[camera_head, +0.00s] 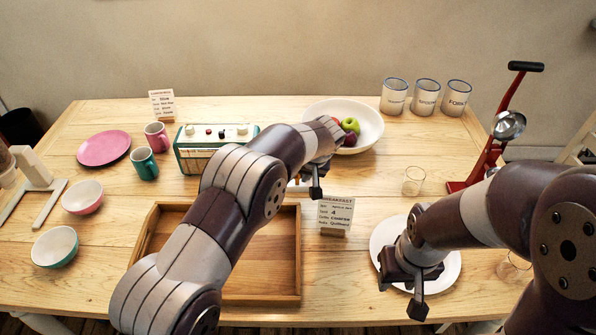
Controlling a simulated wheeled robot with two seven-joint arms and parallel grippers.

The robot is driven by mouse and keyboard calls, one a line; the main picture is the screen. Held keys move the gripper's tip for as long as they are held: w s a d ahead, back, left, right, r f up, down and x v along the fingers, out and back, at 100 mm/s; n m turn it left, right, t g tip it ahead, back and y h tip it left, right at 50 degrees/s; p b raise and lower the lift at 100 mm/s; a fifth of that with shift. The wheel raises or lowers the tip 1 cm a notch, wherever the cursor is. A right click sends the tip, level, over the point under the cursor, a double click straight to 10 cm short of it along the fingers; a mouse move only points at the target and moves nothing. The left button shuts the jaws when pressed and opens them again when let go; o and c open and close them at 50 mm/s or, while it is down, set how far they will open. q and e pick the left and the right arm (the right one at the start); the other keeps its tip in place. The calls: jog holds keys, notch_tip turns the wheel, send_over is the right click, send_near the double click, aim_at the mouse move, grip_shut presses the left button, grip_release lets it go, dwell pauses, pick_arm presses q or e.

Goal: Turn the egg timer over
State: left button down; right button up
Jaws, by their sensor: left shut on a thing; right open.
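My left gripper (308,186) reaches over the middle of the table, behind the wooden tray and in front of the fruit bowl. It is shut on a small pale thing (295,186), which seems to be the egg timer. My own gripper and forearm hide most of it, so its shape, tilt and contact with the table cannot be told. My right gripper (402,294) is open and empty above the white plate (449,272) at the front right.
A wooden tray (288,285) lies under my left arm. A recipe card (336,214) stands right of it. A green radio (187,152), a white fruit bowl (367,118) and a glass (413,180) are nearby. A red stand (489,157) is at right.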

pick_arm(q)
jog(key=shift+y, duration=0.3)
jog(key=c, duration=0.9)
grip_release()
jog(key=p+v, duration=0.8)
jog(key=v, duration=0.4)
jog(key=shift+s+d+r, duration=0.1)
jog(key=shift+d+r, duration=0.1)
jog(key=shift+r, duration=0.15)
